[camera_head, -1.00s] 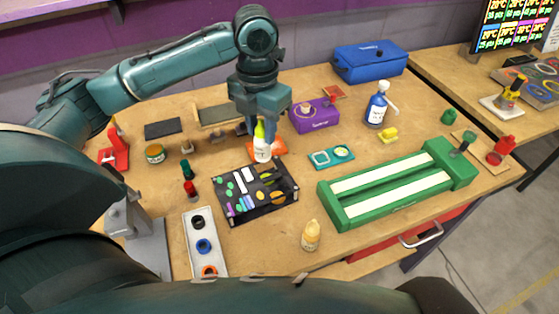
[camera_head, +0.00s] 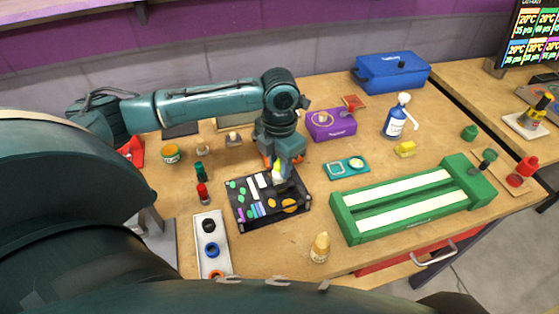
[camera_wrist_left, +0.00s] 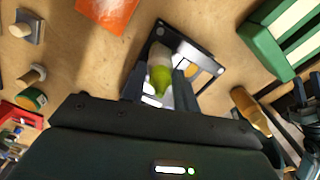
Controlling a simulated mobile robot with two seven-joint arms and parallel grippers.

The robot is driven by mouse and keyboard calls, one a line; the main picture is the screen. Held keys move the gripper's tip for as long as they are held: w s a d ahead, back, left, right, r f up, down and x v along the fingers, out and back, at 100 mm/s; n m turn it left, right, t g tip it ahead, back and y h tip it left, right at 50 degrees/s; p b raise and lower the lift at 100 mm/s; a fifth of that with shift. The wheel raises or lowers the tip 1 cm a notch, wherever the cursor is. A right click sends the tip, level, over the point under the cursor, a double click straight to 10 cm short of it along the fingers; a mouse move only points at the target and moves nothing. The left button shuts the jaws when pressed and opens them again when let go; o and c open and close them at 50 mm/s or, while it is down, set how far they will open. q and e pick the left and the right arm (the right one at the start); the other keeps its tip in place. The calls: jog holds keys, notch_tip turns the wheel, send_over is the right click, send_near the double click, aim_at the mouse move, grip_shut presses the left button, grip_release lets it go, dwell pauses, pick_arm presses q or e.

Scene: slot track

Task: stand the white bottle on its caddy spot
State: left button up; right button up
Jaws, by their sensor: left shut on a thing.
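My left gripper (camera_head: 281,171) points down and is shut on the white bottle with a yellow-green cap (camera_head: 278,173). The fingers partly hide the bottle in the head view. The left wrist view shows its white body (camera_wrist_left: 159,55) and cap (camera_wrist_left: 161,80) between the fingers. The bottle is over the far right part of a dark tray (camera_head: 236,217) with coloured pieces. I cannot tell whether it touches the tray. A long white tray (camera_head: 214,232) with black, blue and orange rings may be the caddy.
A cream bottle (camera_head: 320,248) stands in front. A red bottle (camera_head: 203,193) and a green one (camera_head: 200,172) stand left of the dark tray. A green track (camera_head: 400,222) and teal tray (camera_head: 347,168) lie right. An orange mat (camera_wrist_left: 108,14) shows in the left wrist view.

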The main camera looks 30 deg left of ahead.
pick_arm(q)
jog(key=o, duration=1.1)
jog(key=shift+c, duration=0.2)
notch_tip(320, 180, up, 12)
dwell(0.4)
